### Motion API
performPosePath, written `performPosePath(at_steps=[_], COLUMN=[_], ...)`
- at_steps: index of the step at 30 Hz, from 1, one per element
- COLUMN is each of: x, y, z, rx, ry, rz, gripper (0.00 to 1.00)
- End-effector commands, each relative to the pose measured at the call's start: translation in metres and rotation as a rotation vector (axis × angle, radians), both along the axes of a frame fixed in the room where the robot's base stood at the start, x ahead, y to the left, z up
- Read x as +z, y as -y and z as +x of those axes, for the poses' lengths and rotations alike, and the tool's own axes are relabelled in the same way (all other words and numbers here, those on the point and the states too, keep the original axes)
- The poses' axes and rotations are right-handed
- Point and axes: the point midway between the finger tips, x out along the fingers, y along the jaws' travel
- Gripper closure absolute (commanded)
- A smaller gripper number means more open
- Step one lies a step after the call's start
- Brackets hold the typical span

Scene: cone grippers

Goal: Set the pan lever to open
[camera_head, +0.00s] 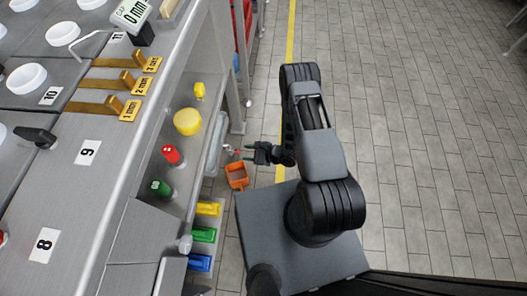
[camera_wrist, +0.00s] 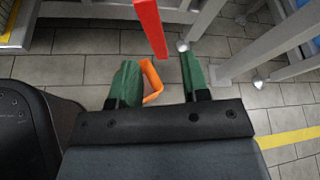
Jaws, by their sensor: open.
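A red bar (camera_wrist: 150,25) comes down from the top of the wrist view and ends just ahead of the gap between my green fingers. A small red piece on a pale rod (camera_head: 236,152) at the bench side, just left of my gripper in the head view, looks like the same part. Which part is the pan lever is not labelled. An orange pan-like thing (camera_head: 236,176) sits below it; part of it shows between my fingers in the wrist view (camera_wrist: 153,78). My gripper (camera_head: 249,151) is open, with its fingers (camera_wrist: 158,72) apart and nothing visibly held.
The metal bench with numbered stations (camera_head: 86,152) fills the left. Its front panel carries a red knob (camera_head: 172,154), a green knob (camera_head: 161,187) and a yellow button (camera_head: 187,122). A black lever (camera_head: 37,136) is on top. Grey legs (camera_wrist: 265,50) stand close right. Tiled floor (camera_head: 420,130) lies open.

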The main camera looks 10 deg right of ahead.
Motion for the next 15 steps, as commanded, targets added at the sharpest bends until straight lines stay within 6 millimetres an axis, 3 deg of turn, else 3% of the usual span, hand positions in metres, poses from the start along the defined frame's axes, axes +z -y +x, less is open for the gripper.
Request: performPosePath(at_steps=[6,15], x=[0.019,0.030], y=[0.038,0.067], z=[-0.019,-0.034], rx=[-0.007,-0.002], ry=[-0.001,0.000], rz=[0.001,0.001], gripper=[0.57,0.57])
